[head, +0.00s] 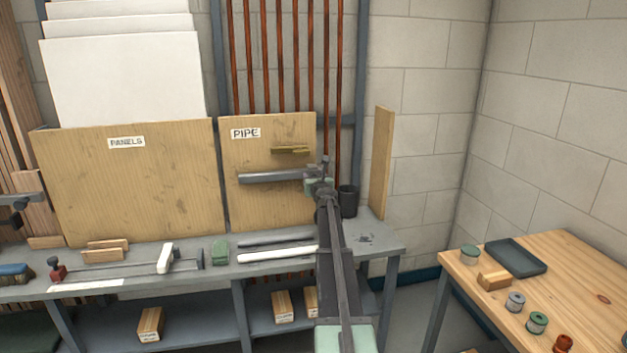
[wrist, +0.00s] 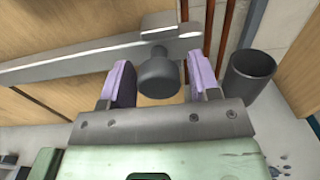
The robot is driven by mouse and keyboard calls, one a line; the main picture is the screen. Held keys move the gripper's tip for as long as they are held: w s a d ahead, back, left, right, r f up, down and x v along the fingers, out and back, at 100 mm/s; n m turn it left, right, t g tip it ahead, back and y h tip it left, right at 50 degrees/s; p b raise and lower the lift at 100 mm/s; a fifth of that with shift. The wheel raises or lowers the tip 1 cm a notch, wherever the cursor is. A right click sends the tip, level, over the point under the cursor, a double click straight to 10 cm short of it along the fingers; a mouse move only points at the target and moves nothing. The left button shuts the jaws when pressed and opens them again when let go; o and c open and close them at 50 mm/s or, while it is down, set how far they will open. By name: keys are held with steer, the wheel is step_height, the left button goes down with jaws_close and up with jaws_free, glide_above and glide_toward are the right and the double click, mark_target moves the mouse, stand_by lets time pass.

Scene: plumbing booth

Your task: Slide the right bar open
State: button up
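The right bar (head: 270,176) is a grey metal bar lying level across the front of the plywood board labelled PIPE. In the wrist view the bar (wrist: 70,65) runs from the left to a stepped end at upper middle. A dark round knob (wrist: 158,78) stands out near that end. My gripper (wrist: 160,84) is open, with one purple-padded finger on each side of the knob and a gap showing on both sides. In the head view my gripper (head: 320,172) is at the bar's right end, and my arm hides the knob there.
A dark cup (head: 348,200) stands on the grey bench just right of my gripper. Copper pipes (head: 285,60) rise behind the PIPE board. A brass-coloured piece (head: 290,150) sits above the bar. White and grey tubes lie on the bench below.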

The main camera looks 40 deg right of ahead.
steer(key=shift+o, duration=0.5)
steer(key=v, duration=1)
steer(key=shift+s+a, duration=0.2)
steer(key=shift+s, duration=0.15)
